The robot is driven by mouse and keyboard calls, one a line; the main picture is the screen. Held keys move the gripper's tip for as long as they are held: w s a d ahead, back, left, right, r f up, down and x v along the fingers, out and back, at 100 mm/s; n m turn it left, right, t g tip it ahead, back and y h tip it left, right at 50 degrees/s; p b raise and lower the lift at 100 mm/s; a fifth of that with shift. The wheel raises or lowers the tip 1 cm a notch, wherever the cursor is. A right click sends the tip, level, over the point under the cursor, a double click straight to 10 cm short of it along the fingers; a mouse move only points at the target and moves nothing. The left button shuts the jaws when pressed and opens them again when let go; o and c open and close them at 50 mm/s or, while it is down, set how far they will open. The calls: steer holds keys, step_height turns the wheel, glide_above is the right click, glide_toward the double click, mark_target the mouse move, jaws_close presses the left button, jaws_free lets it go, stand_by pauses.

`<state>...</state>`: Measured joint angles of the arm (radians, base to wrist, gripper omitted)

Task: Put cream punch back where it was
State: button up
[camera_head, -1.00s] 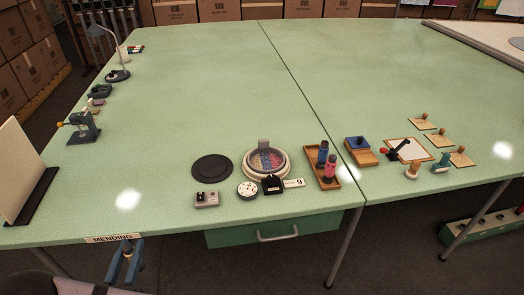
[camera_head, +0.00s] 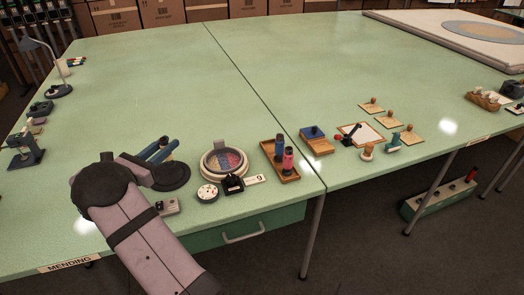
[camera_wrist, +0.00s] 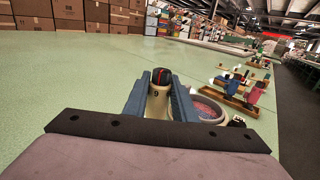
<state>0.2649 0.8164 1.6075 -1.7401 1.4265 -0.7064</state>
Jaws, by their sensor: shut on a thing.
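In the wrist view my gripper (camera_wrist: 160,82) is shut on the cream punch (camera_wrist: 157,101), a cream body marked 9 with a dark and red top. The punch does not show clearly in the head view. A card marked 9 (camera_head: 256,179) lies beside a small black holder (camera_head: 233,184), right of my gripper. The round ring-rimmed dish (camera_head: 203,165) of coloured pieces stands just behind the holder.
A white dial (camera_head: 208,193) and a grey box (camera_head: 168,207) lie near the front edge. A wooden tray (camera_head: 291,178) holds a blue and a pink upright piece. Several wooden-handled stamps stand farther right. The back of the green table (camera_head: 140,80) is clear.

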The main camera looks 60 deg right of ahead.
steer(key=s+d+r+g, duration=0.1)
steer(key=s+d, duration=0.2)
steer(key=d, duration=0.2)
steer(key=s+d+r+m+g+b, duration=0.1)
steer(key=s+d, duration=0.2)
steer(key=d, duration=0.2)
steer(key=s+d+r+m+g, duration=0.1)
steer(key=s+d, duration=0.3)
steer(key=d, duration=0.1)
steer(key=shift+d+r+g+y, duration=0.25)
steer(key=shift+r+g+y, duration=0.05)
steer(key=shift+r+g, duration=0.1)
steer(key=s+d+r+m+g+b, duration=0.2)
steer(key=s+d, duration=0.9)
steer(key=s, duration=0.3)
steer(key=shift+y, duration=0.4)
steer(key=shift+w+d+f+p, duration=0.1)
steer(key=shift+f+p, duration=0.05)
steer(key=shift+f, duration=1.55)
steer(key=shift+w+f+p, duration=0.1)
steer(key=shift+f+p, duration=0.05)
steer(key=shift+f, duration=1.55)
steer(key=shift+w+d+f+p, duration=0.1)
steer(key=shift+f+p, duration=0.05)
steer(key=shift+f, duration=1.55)
steer(key=shift+f, duration=0.15)
steer(key=o, duration=0.9)
steer(key=shift+a, duration=0.1)
steer(key=shift+o, duration=0.2)
